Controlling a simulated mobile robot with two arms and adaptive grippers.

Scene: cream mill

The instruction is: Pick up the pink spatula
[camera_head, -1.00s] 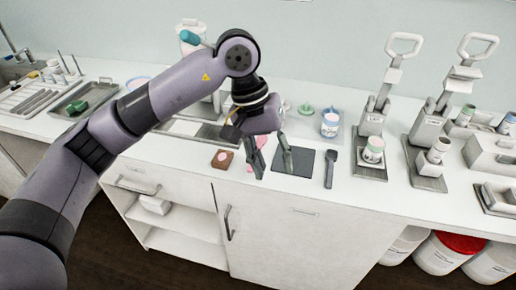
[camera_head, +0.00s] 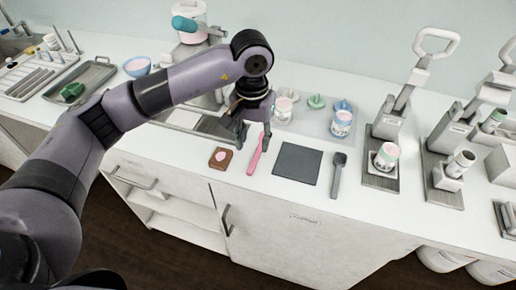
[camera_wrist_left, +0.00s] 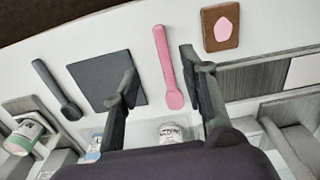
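The pink spatula (camera_head: 256,154) lies on the white counter, between a brown block with a pink oval and a dark grey square mat. In the left wrist view the pink spatula (camera_wrist_left: 166,62) shows whole, with its broad end between the lines of my fingers. My left gripper (camera_head: 253,146) is over the back end of the spatula in the head view. My right gripper is not in view.
The brown block (camera_head: 220,158) lies left of the spatula and the dark mat (camera_head: 298,163) right of it. A dark grey scoop (camera_head: 338,173) lies beyond the mat. Pink-filled cups and a blue-topped jar (camera_head: 342,122) stand behind. A lever press (camera_head: 384,150) stands at right.

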